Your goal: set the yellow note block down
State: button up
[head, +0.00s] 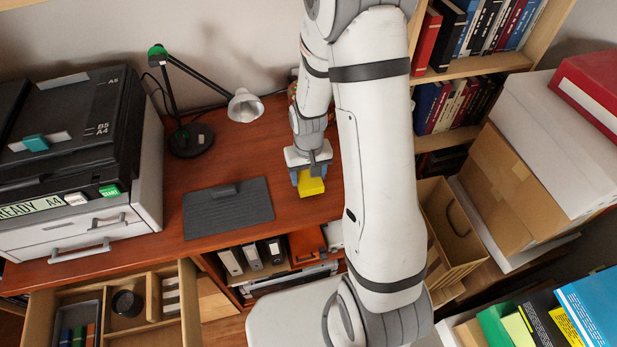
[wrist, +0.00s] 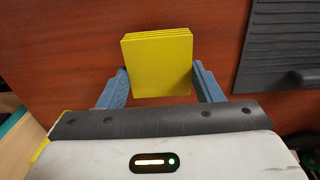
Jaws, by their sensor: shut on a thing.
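The yellow note block (head: 312,184) is a thick square pad held at the right part of the reddish wooden desk. It also shows in the wrist view (wrist: 157,65), between two blue-grey fingers. My gripper (head: 309,180) points down and is shut on the block, with one finger at each side of it. In the wrist view my gripper (wrist: 160,85) grips the near part of the block. Whether the block touches the desk (head: 235,150) or hangs just above it, I cannot tell.
A dark grey clipboard-like mat (head: 228,208) lies left of the block. A black desk lamp (head: 190,140) stands behind it. A printer (head: 80,165) fills the desk's left side, above an open drawer (head: 190,300). Bare wood lies between mat and block.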

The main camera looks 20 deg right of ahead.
aim_at(308, 177)
jog(key=shift+f, duration=1.2)
jog(key=shift+f, duration=0.25)
jog(key=o, duration=1)
jog(key=shift+r, duration=0.1)
notch_tip(308, 177, up, 12)
jog(key=s+r+t, duration=0.1)
jog(key=s+r, duration=0.6)
jog(key=r, duration=0.1)
jog(key=s+r+t, duration=0.2)
jog(key=s+r, duration=0.6)
jog(key=shift+s+d+b, duration=0.15)
jog(key=shift+b, duration=0.25)
